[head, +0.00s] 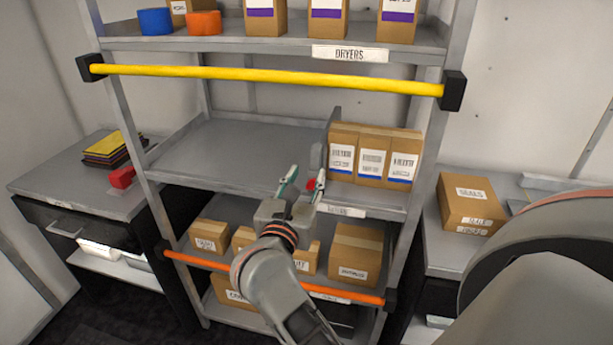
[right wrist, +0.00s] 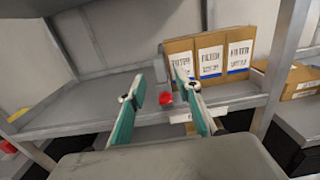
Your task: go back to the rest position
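My right gripper (head: 302,187) is in front of the middle shelf (head: 225,150) of the grey rack in the head view. Its two fingers are spread apart with nothing held between them. In the right wrist view the gripper (right wrist: 160,88) also shows open, its teal-padded fingers pointing toward the shelf. A small red object (right wrist: 166,98) appears in the gap between the fingers, at the shelf's front edge beyond them; it shows in the head view (head: 311,184) beside a fingertip. I cannot tell what it is. My left gripper is not in view.
Filter boxes (head: 372,156) stand at the right of the middle shelf; its left part is bare. A yellow bar (head: 260,75) crosses above and an orange bar (head: 340,296) below. A box (head: 468,204) sits on the right counter. A red item (head: 121,177) lies on the left cabinet.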

